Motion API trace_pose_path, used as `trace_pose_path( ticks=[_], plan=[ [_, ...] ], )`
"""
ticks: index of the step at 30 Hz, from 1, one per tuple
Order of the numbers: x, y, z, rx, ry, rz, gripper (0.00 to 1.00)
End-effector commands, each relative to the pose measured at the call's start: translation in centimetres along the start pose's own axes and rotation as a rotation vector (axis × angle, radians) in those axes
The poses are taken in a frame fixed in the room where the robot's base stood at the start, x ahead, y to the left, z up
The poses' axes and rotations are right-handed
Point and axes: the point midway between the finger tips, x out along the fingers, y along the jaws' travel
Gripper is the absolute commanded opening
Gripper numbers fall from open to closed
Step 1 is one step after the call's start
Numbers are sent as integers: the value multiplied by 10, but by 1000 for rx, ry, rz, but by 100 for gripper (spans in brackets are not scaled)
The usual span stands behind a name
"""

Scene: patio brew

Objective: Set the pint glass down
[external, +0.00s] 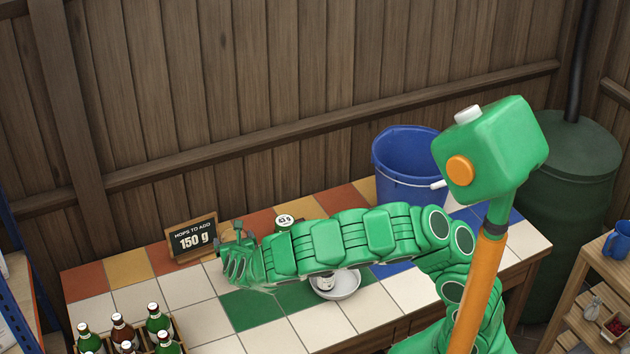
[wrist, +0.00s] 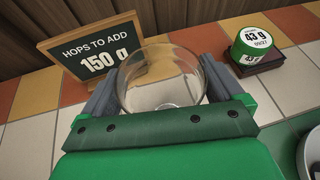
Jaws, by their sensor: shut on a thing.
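My gripper (external: 237,240) reaches left over the tiled table. In the wrist view my gripper (wrist: 160,88) has its two grey fingers on either side of the clear pint glass (wrist: 163,62) and is shut on it. The glass looks empty, and its round rim faces the camera. Its lower part is hidden behind the gripper. I cannot tell whether its base touches the tiles. In the external view the arm and gripper hide most of the glass.
A sign (external: 191,238) reading "HOPS TO ADD 150 g" stands behind the gripper. A green-and-white labelled container (wrist: 257,47) sits on a dark base. A white bowl (external: 347,291) lies under my arm. A blue bucket (external: 405,160) stands at the back; bottles (external: 122,333) fill the front left.

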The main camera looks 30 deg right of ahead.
Motion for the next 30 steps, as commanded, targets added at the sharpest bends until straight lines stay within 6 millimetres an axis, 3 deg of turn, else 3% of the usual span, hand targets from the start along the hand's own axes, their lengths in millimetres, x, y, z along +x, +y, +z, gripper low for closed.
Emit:
trace_pose_path(
  ticks=[1, 2, 3, 14, 30],
  plan=[
    [1, 0, -1, 0, -1, 0, 26],
    [0, 0, -1, 0, -1, 0, 97],
    [0, 0, -1, 0, -1, 0, 100],
    [-4, 0, 2, -1, 0, 0, 100],
    [-68, 1, 2, 1, -1, 1, 100]
  ],
)
